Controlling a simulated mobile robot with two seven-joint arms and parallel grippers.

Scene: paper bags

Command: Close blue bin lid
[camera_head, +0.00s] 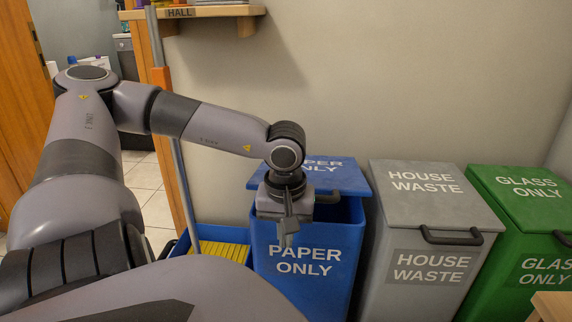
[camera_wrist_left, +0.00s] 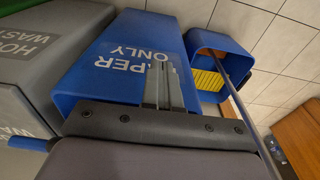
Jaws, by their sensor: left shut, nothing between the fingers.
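The blue bin (camera_head: 272,262) stands against the wall with "PAPER ONLY" on its front. Its blue lid (camera_head: 345,178) appears raised a little, with a dark gap between the lid's front edge and the bin rim. My left gripper (camera_head: 284,243) is shut and empty, pointing down in front of the bin's upper front and hiding part of the lid edge. In the left wrist view the shut fingers (camera_wrist_left: 161,68) show against the lettered front of the blue bin (camera_wrist_left: 105,85); contact cannot be told.
A grey house-waste bin (camera_head: 418,195) stands close on the right, then a green glass bin (camera_head: 520,205); both lids are closed. A blue mop bucket (camera_head: 181,246) with a yellow part and a pole (camera_head: 183,190) stand left. A wooden shelf (camera_head: 215,11) is above.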

